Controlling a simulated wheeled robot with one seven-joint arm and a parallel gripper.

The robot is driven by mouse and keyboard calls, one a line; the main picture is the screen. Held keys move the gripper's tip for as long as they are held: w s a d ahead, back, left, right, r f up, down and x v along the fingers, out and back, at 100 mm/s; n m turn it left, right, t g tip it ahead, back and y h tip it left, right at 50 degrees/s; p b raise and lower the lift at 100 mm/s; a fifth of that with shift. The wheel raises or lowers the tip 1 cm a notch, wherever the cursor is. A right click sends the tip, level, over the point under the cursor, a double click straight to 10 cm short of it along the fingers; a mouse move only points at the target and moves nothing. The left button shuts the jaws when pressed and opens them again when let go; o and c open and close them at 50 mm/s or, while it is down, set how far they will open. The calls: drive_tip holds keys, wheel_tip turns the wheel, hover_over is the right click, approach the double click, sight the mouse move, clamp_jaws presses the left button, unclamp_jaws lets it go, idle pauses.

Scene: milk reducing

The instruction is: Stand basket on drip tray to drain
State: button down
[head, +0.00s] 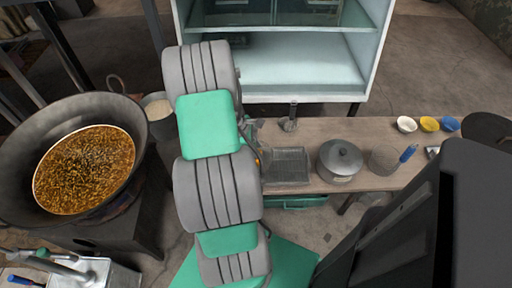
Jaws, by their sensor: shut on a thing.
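A dark rectangular drip tray (287,167) with a ribbed or mesh surface lies on the wooden bench, just right of my arm. My gripper (251,135) shows only in part beside the arm, near the tray's upper left corner. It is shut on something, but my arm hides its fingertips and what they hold. I cannot make out the basket as a separate thing; it may be behind the arm.
On the wooden bench (345,128) stand a lidded grey pot (340,160), a round strainer (384,160) with a blue handle, a small upright metal thing (290,117) and several small bowls (428,124). A large wok (30,135) of brown bubbling liquid is left. A glass-shelved cabinet (290,75) stands behind.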

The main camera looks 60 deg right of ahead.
drive_tip(key=shift+f, duration=0.6)
drive_tip(key=shift+f+b, duration=0.3)
drive_tip(key=shift+b, duration=0.05)
drive_tip(key=c, duration=1)
unclamp_jaws()
drive_tip(key=shift+f, duration=0.1)
drive_tip(key=p+v, duration=0.1)
drive_tip(key=v, duration=0.7)
drive_tip(key=shift+p, duration=0.3)
